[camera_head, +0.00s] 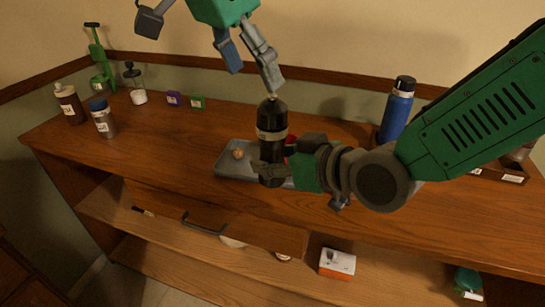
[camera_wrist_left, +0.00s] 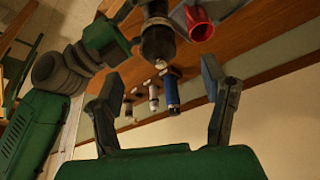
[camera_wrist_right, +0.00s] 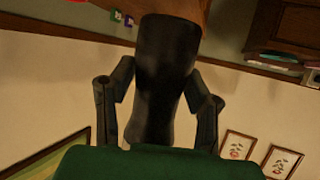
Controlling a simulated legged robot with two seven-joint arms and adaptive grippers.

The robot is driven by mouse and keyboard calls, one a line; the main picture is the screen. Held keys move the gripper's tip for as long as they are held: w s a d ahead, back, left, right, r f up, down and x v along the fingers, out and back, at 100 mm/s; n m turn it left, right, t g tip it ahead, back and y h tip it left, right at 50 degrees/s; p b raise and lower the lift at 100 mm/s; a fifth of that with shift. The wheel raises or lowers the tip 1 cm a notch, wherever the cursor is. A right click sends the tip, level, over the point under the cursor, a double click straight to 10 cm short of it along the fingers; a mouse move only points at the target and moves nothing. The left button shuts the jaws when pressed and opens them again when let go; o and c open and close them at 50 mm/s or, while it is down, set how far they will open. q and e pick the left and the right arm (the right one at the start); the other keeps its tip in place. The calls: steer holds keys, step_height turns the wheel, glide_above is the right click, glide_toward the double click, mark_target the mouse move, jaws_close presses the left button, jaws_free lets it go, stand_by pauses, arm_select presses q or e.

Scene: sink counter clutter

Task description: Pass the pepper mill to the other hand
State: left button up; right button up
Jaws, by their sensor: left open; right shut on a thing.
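The pepper mill (camera_head: 272,118) is black with a pale band and stands roughly upright, over the grey tray as seen in the head view. My right gripper (camera_head: 272,170) is shut around its lower part; the right wrist view shows the mill (camera_wrist_right: 166,60) between both fingers (camera_wrist_right: 160,90). My left gripper (camera_head: 252,74) is open and empty, with its fingertips just above the mill's top in the head view. In the left wrist view the mill's top (camera_wrist_left: 158,42) lies beyond the open fingers (camera_wrist_left: 165,95), apart from them.
The grey tray (camera_head: 226,166) holds a small round brown item (camera_head: 238,154) and a red item (camera_head: 291,145) partly hidden by my right gripper. A blue bottle (camera_head: 396,112) stands at the right. Bottles (camera_head: 103,118) and small boxes (camera_head: 174,99) stand at the left. The left front counter is clear.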

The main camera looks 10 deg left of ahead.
arm_select(q)
steer(key=w+a+f+n+t+h, duration=0.1)
steer(key=w+a+f+n, duration=0.1)
steer(key=w+f+n, duration=0.6)
steer(key=s+a+f, duration=0.2)
steer(key=f, duration=0.7)
steer(key=s+a+f+g+y, duration=0.1)
steer(key=s+a+f, duration=0.15)
steer(key=f, duration=0.65)
steer(key=s+a+f, duration=0.1)
steer(key=s+f, duration=0.2)
steer(key=f, duration=0.6)
steer(key=s+a+f+g+y, duration=0.1)
steer(key=s+a+f, duration=0.1)
steer(key=s+f, duration=0.3)
steer(key=s+a+f+m+g, duration=0.1)
steer(key=s+a+f, duration=0.2)
steer(key=s, duration=0.8)
steer(key=s+a+f+g+y, duration=0.1)
steer(key=s+a+f, duration=0.1)
steer(key=s+f, duration=0.4)
steer(key=shift+s+a+f+y, duration=0.25)
steer(key=shift+s+f+y, duration=0.05)
steer(key=shift+s, duration=0.65)
